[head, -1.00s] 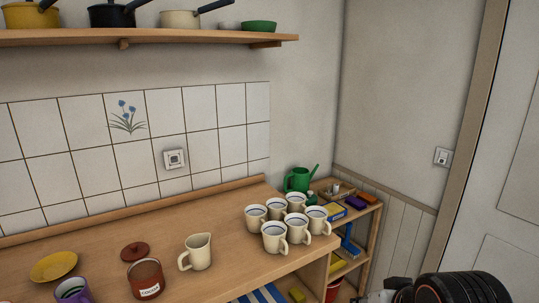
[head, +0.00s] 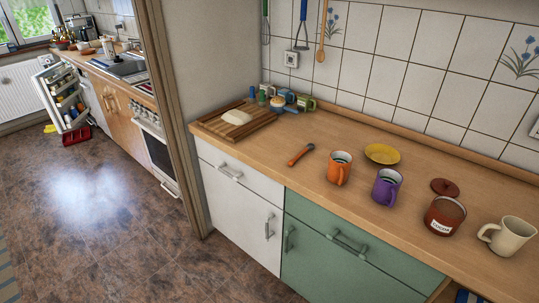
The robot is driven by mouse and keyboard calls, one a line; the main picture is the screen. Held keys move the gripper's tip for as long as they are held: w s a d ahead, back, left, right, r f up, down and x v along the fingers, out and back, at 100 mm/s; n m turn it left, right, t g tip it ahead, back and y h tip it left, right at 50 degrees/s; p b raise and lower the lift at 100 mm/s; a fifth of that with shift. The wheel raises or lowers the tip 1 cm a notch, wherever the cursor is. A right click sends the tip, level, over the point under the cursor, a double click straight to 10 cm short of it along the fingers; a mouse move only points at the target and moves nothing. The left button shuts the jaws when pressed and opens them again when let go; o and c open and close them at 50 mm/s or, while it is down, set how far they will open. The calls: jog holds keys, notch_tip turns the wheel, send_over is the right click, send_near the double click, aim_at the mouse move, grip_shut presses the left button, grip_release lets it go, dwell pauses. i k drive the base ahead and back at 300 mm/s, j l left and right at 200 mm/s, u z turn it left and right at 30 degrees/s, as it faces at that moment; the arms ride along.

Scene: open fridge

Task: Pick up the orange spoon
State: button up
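The orange spoon (head: 301,155) lies flat on the wooden counter in the head view, left of an orange mug (head: 339,168). It has an orange handle and a darker end pointing up and right. Nothing covers it. My gripper is not in this view.
A purple mug (head: 387,187), a yellow plate (head: 381,153), a cocoa jar (head: 444,215), its lid (head: 445,187) and a cream jug (head: 508,235) stand right of the spoon. A cutting board (head: 238,122) lies to the left. Floor (head: 110,220) is clear in front.

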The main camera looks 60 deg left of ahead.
aim_at(310, 146)
jog(key=u, duration=2)
jog(key=i+j+u, duration=0.1)
jog(key=i+j, duration=0.15)
jog(key=i, duration=0.25)
jog(key=i+j+u, duration=0.1)
jog(key=i, duration=0.4)
jog(key=i+j, duration=0.2)
jog(key=i, duration=0.35)
jog(key=i+j+u, duration=0.15)
jog(key=i, duration=0.35)
